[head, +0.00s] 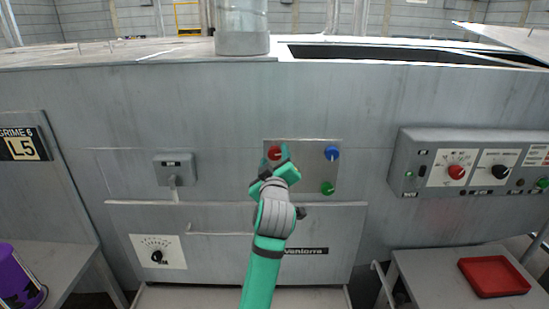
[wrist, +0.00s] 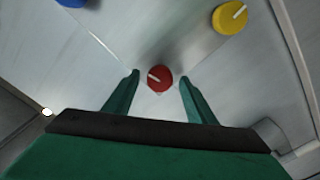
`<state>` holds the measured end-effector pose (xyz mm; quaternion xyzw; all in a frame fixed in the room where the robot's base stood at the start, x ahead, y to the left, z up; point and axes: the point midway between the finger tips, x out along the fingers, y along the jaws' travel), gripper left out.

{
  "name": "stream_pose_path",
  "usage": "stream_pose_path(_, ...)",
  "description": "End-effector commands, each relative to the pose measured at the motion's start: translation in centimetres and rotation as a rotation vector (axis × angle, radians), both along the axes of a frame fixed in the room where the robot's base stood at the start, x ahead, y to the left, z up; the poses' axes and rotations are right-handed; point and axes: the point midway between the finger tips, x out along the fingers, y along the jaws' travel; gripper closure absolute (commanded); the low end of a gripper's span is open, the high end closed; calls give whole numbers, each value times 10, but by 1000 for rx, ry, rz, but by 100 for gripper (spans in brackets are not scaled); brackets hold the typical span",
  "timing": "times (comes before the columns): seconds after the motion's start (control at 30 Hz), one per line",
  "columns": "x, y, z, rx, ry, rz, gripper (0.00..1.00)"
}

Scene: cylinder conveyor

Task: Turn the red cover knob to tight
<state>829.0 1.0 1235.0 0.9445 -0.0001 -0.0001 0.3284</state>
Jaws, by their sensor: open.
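The red cover knob (head: 274,153) is round and sits at the upper left of a grey panel plate (head: 303,149) on the machine front. In the wrist view the red knob (wrist: 159,78) shows a pale pointer line slanting to the upper left. My gripper (head: 271,164) is in front of the plate, close to the red knob. In the wrist view its two green fingertips (wrist: 159,83) are spread apart, one on each side of the knob, with a visible gap on both sides. I cannot tell the depth between the tips and the knob.
A blue knob (head: 332,153) and a green knob (head: 327,188) share the plate. A yellow knob (wrist: 230,17) shows in the wrist view; my arm hides it from the head. A control box (head: 470,137) projects at the right. A red tray (head: 494,277) lies on the right-hand table.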

Motion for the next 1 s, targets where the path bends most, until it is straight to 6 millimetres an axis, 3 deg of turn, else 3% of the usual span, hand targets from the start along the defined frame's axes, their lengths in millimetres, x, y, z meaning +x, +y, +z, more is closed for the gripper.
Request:
stream_pose_path(0.37,6,0,0,0,0,0,49)
stream_pose_path(0.53,6,0,0,0,0,0,87)
stream_pose_path(0.57,6,0,0,0,0,0,90)
stream_pose_path(1.0,6,0,-1,83,1,0,90)
